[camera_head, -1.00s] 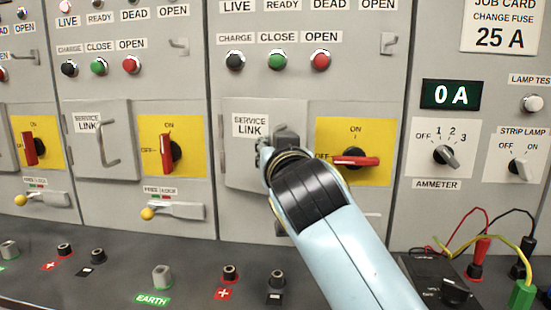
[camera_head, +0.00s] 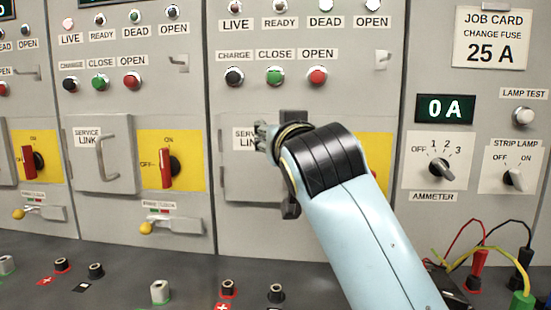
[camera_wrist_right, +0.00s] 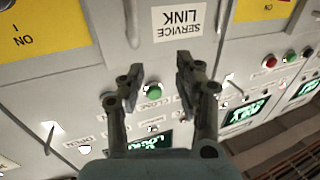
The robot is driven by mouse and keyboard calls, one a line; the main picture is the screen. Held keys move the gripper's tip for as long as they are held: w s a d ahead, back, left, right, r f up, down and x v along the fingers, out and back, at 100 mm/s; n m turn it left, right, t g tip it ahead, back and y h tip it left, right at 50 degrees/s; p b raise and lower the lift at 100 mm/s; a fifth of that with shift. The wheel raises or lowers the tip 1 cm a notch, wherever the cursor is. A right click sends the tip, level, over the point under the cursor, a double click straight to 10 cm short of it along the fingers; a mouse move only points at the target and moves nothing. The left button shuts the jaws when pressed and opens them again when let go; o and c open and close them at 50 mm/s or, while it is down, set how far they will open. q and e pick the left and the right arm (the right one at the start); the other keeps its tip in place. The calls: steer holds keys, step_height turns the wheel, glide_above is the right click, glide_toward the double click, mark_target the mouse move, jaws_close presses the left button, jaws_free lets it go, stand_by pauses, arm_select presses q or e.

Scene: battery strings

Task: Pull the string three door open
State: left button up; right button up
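The string three door (camera_head: 246,182) is the grey panel below the third row of buttons, with a partly covered SERVICE LINK label. It looks shut. Its handle is hidden behind my right gripper (camera_head: 276,146) in the head view. In the upside-down wrist view, the door's label (camera_wrist_right: 181,20) shows at the top, and a grey bar, apparently the handle (camera_wrist_right: 131,20), stands to its left. There my right gripper (camera_wrist_right: 160,68) is open, its fingers apart with nothing between them; the bar is outside the gap. My left gripper is not in view.
A yellow switch plate (camera_head: 379,154) right of the door is mostly covered by my arm. String two's closed door (camera_head: 102,165) and its red-handled switch (camera_head: 167,164) are to the left. Sockets (camera_head: 228,288) line the ledge below; test leads (camera_head: 478,262) lie at right.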

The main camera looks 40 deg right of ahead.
step_height(320, 180, up, 5)
steer(key=shift+s+f, duration=0.1)
steer(key=shift+s, duration=0.05)
stand_by(0.6)
